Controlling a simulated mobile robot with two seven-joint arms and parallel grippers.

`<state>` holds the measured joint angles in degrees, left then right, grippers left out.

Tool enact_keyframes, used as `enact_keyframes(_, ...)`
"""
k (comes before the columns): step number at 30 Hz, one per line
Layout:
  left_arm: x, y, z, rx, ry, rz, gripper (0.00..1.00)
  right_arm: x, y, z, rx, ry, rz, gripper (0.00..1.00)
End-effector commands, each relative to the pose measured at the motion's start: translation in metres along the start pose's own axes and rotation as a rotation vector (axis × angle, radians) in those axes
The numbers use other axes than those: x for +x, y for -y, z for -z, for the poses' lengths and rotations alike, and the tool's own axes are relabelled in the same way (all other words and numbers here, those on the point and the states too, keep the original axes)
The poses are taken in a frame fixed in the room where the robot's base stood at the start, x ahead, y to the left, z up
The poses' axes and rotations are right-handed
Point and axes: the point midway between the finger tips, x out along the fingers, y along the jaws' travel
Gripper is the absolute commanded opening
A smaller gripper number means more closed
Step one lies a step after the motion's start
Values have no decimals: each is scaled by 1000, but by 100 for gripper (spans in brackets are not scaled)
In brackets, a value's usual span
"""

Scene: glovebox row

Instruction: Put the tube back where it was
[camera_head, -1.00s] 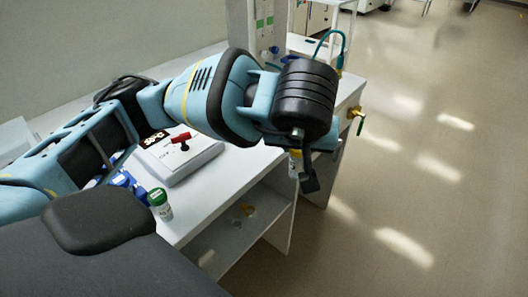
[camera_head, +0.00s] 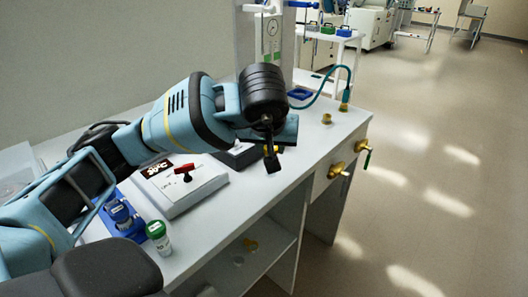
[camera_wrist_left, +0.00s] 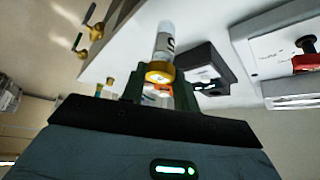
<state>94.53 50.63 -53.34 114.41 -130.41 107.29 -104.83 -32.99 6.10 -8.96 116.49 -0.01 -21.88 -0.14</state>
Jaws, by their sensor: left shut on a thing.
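In the left wrist view, my left gripper (camera_wrist_left: 160,88) is shut on a tube (camera_wrist_left: 164,42) with a white body, a dark letter mark and a yellow-orange cap. In the head view, my left gripper (camera_head: 271,158) points down over the bench top, near its front edge. There the tube is almost wholly hidden by the gripper. A green-capped vial (camera_head: 158,238) stands near the bench's front edge at left. My right gripper is out of view.
A light-grey device with a red knob (camera_head: 187,170) and a low dark box (camera_head: 236,156) sit on the bench (camera_head: 320,150). A teal hose (camera_head: 338,70) ends at a brass fitting. The shelf below holds small yellow items.

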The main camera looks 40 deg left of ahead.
Motion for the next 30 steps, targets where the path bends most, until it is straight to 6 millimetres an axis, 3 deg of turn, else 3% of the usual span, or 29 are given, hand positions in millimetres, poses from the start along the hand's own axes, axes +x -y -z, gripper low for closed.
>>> enact_keyframes(16, 19, 21, 20, -2, 1, 2, 8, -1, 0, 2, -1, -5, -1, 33)
enact_keyframes(22, 44, 19, 2, 2, 1, 0, 8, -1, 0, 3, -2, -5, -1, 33)
enact_keyframes(30, 46, 19, 1, 0, -1, -1, 8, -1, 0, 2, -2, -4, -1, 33)
